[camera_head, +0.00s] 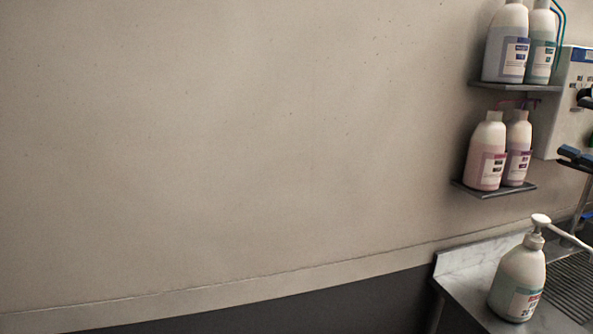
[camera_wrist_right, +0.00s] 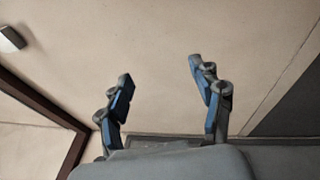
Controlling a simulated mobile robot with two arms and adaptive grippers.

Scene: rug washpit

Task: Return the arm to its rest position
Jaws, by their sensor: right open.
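My right gripper (camera_wrist_right: 160,70) shows in the right wrist view. Its two blue and grey fingers stand well apart, with only plain beige wall behind the gap. It is open and holds nothing. In the head view, blue and dark parts are cut off at the right edge; I cannot tell for sure whether they are my right gripper. My left gripper is in neither view.
A white pump bottle (camera_head: 518,280) stands on a metal counter (camera_head: 463,292) at lower right. Above it, two small shelves (camera_head: 515,87) (camera_head: 497,190) carry bottles beside a white wall box (camera_head: 566,115). The wall at left is bare.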

